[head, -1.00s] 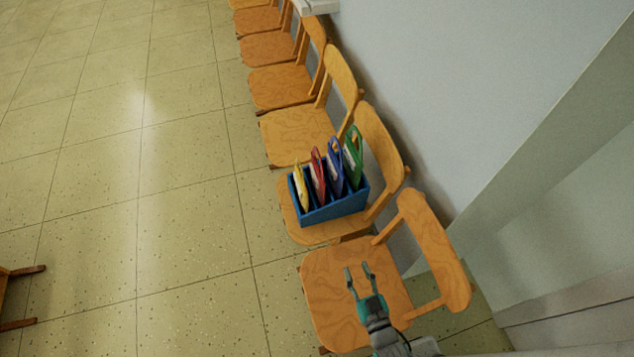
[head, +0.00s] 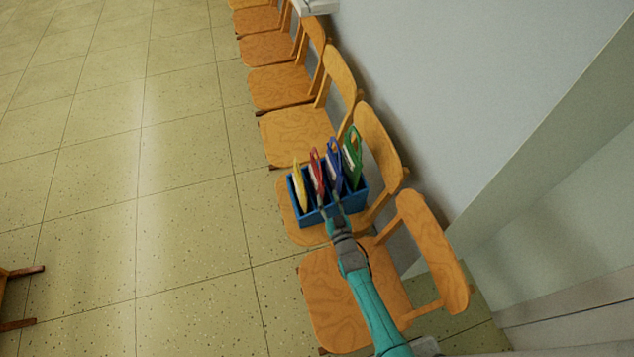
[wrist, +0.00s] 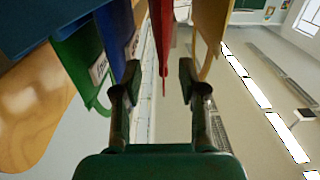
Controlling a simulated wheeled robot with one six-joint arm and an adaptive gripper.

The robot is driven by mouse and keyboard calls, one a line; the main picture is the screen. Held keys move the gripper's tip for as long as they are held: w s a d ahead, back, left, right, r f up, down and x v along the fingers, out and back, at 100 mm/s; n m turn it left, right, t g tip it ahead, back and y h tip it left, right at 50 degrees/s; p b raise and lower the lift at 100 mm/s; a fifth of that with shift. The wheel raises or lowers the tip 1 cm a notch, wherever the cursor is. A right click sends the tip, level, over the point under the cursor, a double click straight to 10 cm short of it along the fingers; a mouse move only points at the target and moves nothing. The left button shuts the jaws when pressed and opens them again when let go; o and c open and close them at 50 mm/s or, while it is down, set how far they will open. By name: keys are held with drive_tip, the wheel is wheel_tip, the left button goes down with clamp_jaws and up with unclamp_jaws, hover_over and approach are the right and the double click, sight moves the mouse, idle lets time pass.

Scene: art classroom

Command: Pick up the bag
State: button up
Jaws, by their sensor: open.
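Several flat, bag-like items with loop handles stand upright in a blue box (head: 358,201) on a wooden chair. From left to right in the head view they are yellow (head: 299,185), red (head: 317,172), blue (head: 335,163) and green (head: 352,156). Which one is the bag, I cannot tell. My gripper (head: 331,206) is open at the near side of the box. In the wrist view the red item (wrist: 162,35) shows edge-on between the open fingers (wrist: 159,76), with yellow (wrist: 211,25) to the right and blue (wrist: 117,38) and green (wrist: 85,65) to the left. No grip shows.
A row of wooden chairs runs along the pale wall (head: 440,100). An empty chair (head: 335,295) stands nearest, under my arm, and another empty chair (head: 295,135) is just beyond the box. The tiled floor (head: 150,200) at left is largely clear.

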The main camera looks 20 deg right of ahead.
sight(321, 182)
drive_tip(key=shift+w+a+r, duration=0.1)
drive_tip(key=shift+w+r, duration=0.05)
drive_tip(key=shift+w, duration=1.65)
drive_tip(key=shift+w+a+r, duration=0.1)
drive_tip(key=shift+w+r, duration=0.05)
drive_tip(key=shift+w, duration=1.6)
clamp_jaws()
